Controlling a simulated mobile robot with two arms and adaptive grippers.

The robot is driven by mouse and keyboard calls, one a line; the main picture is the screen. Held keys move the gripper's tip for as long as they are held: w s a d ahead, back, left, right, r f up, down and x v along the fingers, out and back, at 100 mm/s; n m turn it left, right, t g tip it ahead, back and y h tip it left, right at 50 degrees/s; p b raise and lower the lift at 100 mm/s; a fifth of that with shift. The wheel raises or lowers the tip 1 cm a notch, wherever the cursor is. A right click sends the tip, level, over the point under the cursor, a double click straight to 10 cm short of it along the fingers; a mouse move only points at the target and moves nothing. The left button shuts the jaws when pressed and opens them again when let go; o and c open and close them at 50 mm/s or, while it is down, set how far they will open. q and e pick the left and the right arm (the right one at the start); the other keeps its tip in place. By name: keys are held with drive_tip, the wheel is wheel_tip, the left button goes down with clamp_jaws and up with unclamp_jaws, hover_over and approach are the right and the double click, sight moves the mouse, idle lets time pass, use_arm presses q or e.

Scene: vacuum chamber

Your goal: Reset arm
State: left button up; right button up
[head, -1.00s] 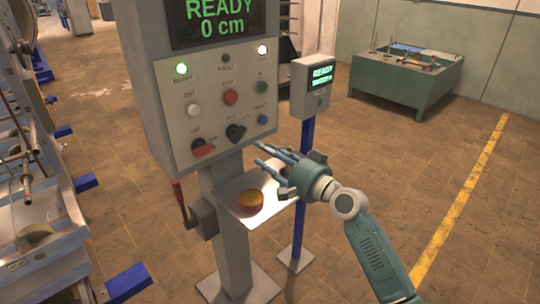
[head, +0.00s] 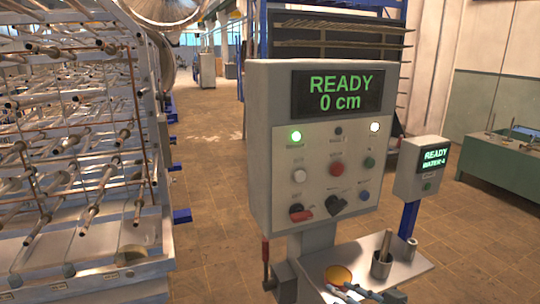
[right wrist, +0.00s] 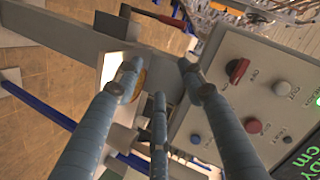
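My right gripper (head: 362,295) shows at the bottom edge of the head view, only its blue-grey fingertips in sight, over the shelf near a round orange-topped item (head: 338,275). In the right wrist view the three fingers (right wrist: 158,80) are spread apart with nothing between them. They point toward the control box's post and shelf, and the left finger partly covers the orange item. The grey control box (head: 330,150) has a display reading READY 0 cm, with several buttons and knobs. Its two upper outer lamps are lit. My left gripper is out of view.
A metal shelf (head: 425,268) carries a cup (head: 381,264) with a stick in it. A small READY display box (head: 420,168) stands at right on a blue post. A large rack of rods (head: 70,160) fills the left. Brown floor (head: 215,230) lies open between rack and control box.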

drive_tip(key=s+a+f+n+g+h, duration=0.25)
drive_tip(key=s+f+n+g, duration=0.2)
drive_tip(key=s+f, duration=0.85)
drive_tip(key=s+d+f+n+g+h, duration=0.1)
drive_tip(key=s+d+g+h, duration=0.1)
drive_tip(key=s, duration=0.8)
drive_tip(key=s+d+f+g+h, duration=0.1)
drive_tip(key=s+g+h, duration=0.15)
drive_tip(key=s, duration=0.65)
wheel_tip(320, 180, down, 26)
drive_tip(key=s+g, duration=0.1)
drive_tip(key=s, duration=0.1)
drive_tip(key=s+d+f+g, duration=0.1)
drive_tip(key=s+d+f, duration=0.2)
drive_tip(key=s+f, duration=1.3)
drive_tip(key=shift+s+d+f+n+y, duration=0.15)
drive_tip(key=shift+s+f+n+y, duration=0.2)
drive_tip(key=shift+s, duration=0.1)
